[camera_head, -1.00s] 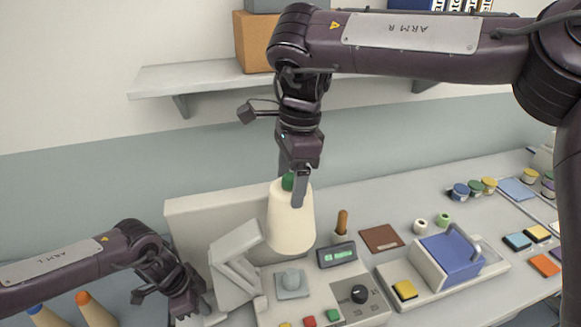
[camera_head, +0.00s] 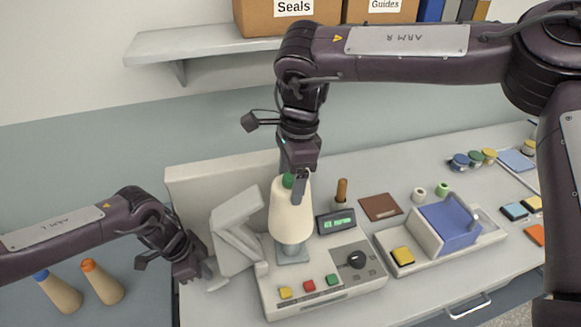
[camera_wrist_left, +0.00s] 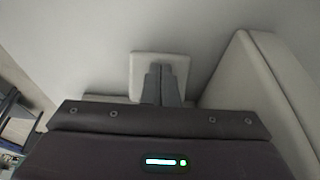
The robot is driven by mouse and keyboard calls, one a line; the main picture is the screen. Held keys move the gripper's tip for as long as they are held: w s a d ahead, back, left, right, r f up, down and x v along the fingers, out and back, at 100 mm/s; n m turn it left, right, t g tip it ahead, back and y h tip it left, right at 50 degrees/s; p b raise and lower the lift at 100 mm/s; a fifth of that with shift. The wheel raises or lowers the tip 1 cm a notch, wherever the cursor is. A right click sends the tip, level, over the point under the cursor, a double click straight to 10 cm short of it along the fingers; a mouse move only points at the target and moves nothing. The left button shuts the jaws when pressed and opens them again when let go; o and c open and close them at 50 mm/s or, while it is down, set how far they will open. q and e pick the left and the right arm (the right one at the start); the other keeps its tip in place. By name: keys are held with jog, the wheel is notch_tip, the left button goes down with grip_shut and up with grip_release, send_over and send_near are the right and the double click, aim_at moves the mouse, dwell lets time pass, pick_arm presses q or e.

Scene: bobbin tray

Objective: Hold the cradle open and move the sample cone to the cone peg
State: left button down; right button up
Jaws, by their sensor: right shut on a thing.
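The cream sample cone (camera_head: 290,212) with a green tip hangs upright in my right gripper (camera_head: 299,190), which is shut on its top. The cone's lower end is right over the grey cone peg (camera_head: 292,252) and hides the peg's top; I cannot tell whether they touch. The pale grey cradle (camera_head: 237,232) stands tilted on the left of the machine. My left gripper (camera_head: 203,276) is low at the cradle's left side. In the left wrist view its fingers (camera_wrist_left: 162,84) are together in front of a pale square pad (camera_wrist_left: 146,66); contact is unclear.
A blue-topped block (camera_head: 447,226) stands on the right. Two cones (camera_head: 101,282) with orange and blue tips stand at lower left. A shelf (camera_head: 205,47) hangs behind.

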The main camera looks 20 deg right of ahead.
jog(key=shift+f, duration=0.6)
jog(key=s+d+r, duration=0.2)
jog(key=s+d, duration=0.4)
jog(key=d, duration=0.3)
dwell(0.4)
